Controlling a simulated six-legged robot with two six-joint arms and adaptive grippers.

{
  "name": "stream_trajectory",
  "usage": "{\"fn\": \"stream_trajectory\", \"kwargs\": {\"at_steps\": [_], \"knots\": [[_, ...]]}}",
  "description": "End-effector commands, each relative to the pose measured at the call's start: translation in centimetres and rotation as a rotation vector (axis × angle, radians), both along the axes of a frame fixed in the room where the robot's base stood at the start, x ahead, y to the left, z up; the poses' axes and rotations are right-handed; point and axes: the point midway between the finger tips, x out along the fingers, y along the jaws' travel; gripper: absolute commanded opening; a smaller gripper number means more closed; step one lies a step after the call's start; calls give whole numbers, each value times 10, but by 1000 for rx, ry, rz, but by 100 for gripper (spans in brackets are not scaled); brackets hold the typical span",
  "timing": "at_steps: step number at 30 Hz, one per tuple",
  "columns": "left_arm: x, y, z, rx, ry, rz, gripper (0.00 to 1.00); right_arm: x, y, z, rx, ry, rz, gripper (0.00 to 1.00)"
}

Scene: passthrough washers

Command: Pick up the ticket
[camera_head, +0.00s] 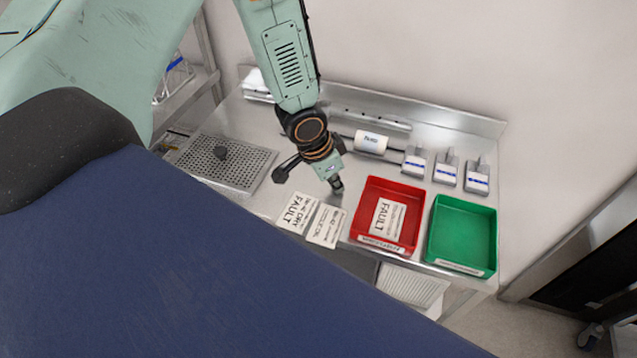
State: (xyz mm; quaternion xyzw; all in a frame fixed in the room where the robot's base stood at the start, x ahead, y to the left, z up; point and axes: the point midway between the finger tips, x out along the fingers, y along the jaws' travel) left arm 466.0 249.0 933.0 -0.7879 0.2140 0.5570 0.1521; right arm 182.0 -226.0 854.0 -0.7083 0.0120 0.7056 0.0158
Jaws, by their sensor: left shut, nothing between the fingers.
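Two white tickets lie side by side on the steel counter in the head view. The left ticket (297,212) reads FAULT in large print, and the right ticket (326,226) has smaller print. A third ticket (388,218), also marked FAULT, lies inside the red tray (417,192). My left gripper (337,187) points down just behind the right ticket, left of the red tray. It is shut and empty. Whether its tip touches the counter is hard to tell. My right gripper is not in view.
A green tray (491,225) stands right of the red one, near the counter's right end. A perforated plate (240,170) holding a dark knob lies left.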

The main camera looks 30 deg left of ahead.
Motion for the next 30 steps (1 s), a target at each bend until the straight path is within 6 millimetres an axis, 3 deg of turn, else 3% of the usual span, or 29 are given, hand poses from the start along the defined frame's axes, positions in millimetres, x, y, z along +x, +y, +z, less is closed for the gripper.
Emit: {"fn": "stream_trajectory", "kwargs": {"at_steps": [14, 21, 30], "knots": [[-16, 10, 0, -2, -2, 4, 0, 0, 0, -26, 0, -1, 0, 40], [-27, 16, 5, -5, 0, 4, 0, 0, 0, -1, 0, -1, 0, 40], [-34, 20, 3, -2, -1, 2, 0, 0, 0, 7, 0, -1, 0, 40]]}}
